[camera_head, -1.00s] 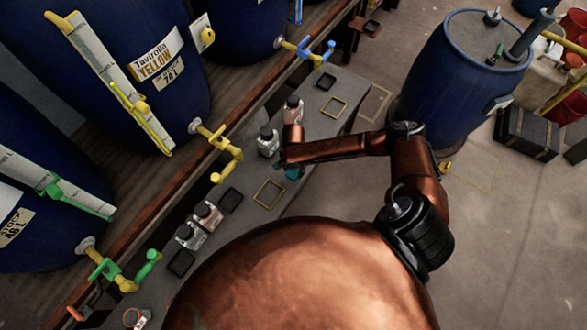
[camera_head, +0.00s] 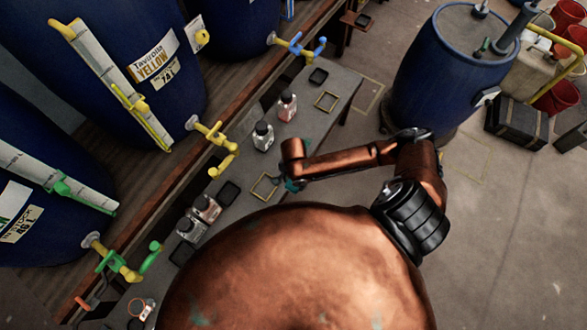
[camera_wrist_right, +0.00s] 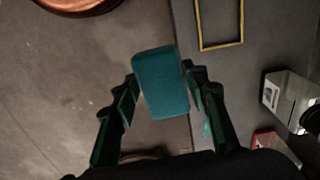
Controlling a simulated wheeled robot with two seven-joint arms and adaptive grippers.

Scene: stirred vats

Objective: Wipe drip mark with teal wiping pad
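The teal wiping pad (camera_wrist_right: 162,82) is held between the two dark fingers of my right gripper (camera_wrist_right: 161,88) in the right wrist view. In the head view my right gripper (camera_head: 290,184) points down near the bench's front edge, partly hidden by its copper arm, and only a little teal shows. The pad is over the edge between bench and floor in the wrist view; its height is unclear. A small teal patch (camera_wrist_right: 207,129) shows on the bench beside one finger; I cannot tell if it is the drip mark. My left gripper is not in view.
The grey bench (camera_head: 335,84) carries bottles with dark (camera_head: 263,136) and red (camera_head: 287,105) contents, black trays and yellow outlines (camera_head: 327,101). Yellow (camera_head: 222,143), green and blue taps overhang it from blue vats. A blue drum (camera_head: 445,75) stands on the floor at right.

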